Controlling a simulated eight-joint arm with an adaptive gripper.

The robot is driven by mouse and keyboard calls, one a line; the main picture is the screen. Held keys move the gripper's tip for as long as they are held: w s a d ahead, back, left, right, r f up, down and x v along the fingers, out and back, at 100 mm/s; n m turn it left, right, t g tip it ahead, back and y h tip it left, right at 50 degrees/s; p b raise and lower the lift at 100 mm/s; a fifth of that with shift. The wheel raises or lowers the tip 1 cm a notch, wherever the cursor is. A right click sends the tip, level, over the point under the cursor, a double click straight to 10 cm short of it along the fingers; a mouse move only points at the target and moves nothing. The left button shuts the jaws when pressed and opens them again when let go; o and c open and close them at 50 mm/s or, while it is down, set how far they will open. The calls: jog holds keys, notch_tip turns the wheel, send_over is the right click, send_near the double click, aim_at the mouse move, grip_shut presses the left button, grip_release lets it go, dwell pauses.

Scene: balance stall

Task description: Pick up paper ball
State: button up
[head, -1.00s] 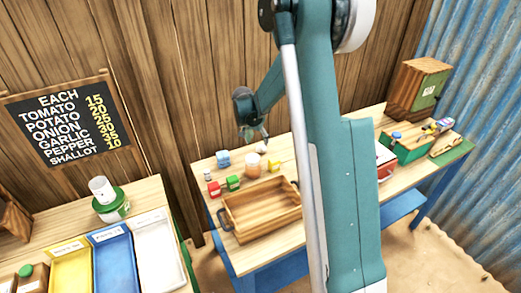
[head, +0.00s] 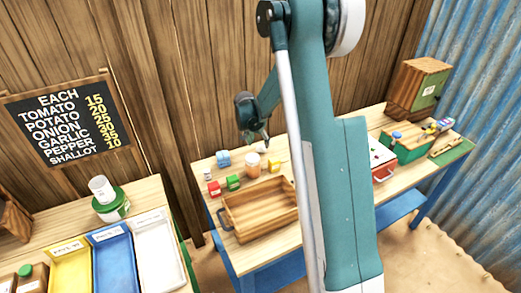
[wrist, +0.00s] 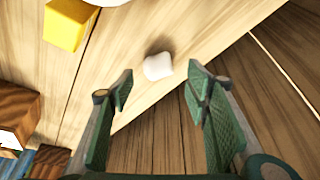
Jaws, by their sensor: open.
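The paper ball, a small crumpled white lump (wrist: 158,66), lies on the wooden table in the wrist view, near the table's back edge. It is just beyond my fingertips and lies roughly between their lines, touching neither. My gripper (wrist: 160,86) is open and empty, with its two green ribbed fingers apart. In the head view my gripper (head: 256,139) hangs over the back of the middle table, and a small white spot just below it (head: 260,148) appears to be the ball.
A yellow block (wrist: 68,24) is near the ball in the wrist view.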

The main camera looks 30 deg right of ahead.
aim_at(260, 145)
jog(key=shift+x, duration=2.45)
jog(key=c, duration=0.7)
